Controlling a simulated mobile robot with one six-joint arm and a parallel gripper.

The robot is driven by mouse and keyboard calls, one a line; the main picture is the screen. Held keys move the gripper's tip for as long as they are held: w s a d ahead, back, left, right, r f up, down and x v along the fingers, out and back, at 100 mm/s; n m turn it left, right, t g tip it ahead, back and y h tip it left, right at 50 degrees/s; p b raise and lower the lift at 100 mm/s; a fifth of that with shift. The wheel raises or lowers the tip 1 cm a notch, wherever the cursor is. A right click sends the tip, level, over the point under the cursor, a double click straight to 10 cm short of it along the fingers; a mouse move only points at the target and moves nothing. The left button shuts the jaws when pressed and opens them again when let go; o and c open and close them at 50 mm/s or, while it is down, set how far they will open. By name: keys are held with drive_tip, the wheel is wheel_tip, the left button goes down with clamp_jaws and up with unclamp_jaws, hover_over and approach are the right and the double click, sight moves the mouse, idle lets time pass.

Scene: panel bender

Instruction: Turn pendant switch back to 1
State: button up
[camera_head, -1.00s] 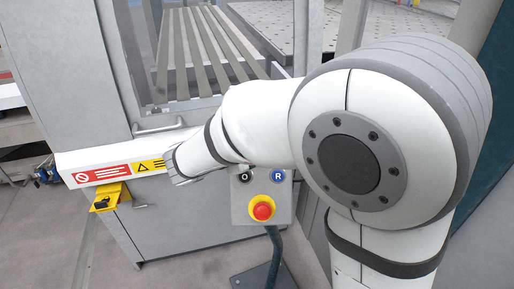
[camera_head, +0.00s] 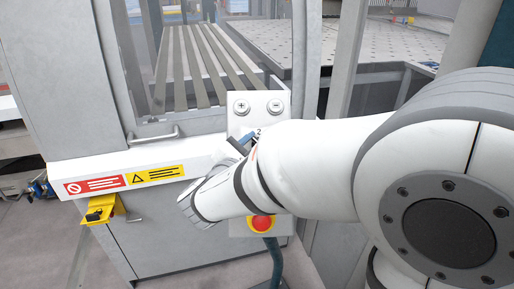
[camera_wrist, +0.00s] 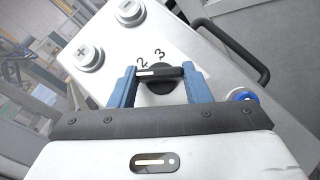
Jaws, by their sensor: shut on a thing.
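The pendant (camera_head: 240,97) is a light grey box standing upright in front of the machine. Its black selector switch (camera_wrist: 160,85) shows in the wrist view, with printed marks 2 and 3 above it. The white pointer line on the knob points left, to the left of the 2. No mark 1 is visible; the left finger covers part of the face there. My gripper (camera_wrist: 160,88) is shut on the switch, one blue finger at each side of the knob. In the head view my gripper (camera_head: 246,141) is mostly hidden behind my arm.
Plus (camera_head: 241,107) and minus (camera_head: 275,107) buttons sit above the switch. A red emergency stop (camera_head: 261,223) is low on the pendant. A blue button (camera_wrist: 241,95) lies close to the right finger. A black handle (camera_wrist: 232,45) is on the pendant's side.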

drive_tip(key=o, duration=1)
drive_tip(key=shift+b+v, duration=0.3)
drive_tip(key=shift+v, duration=3.6)
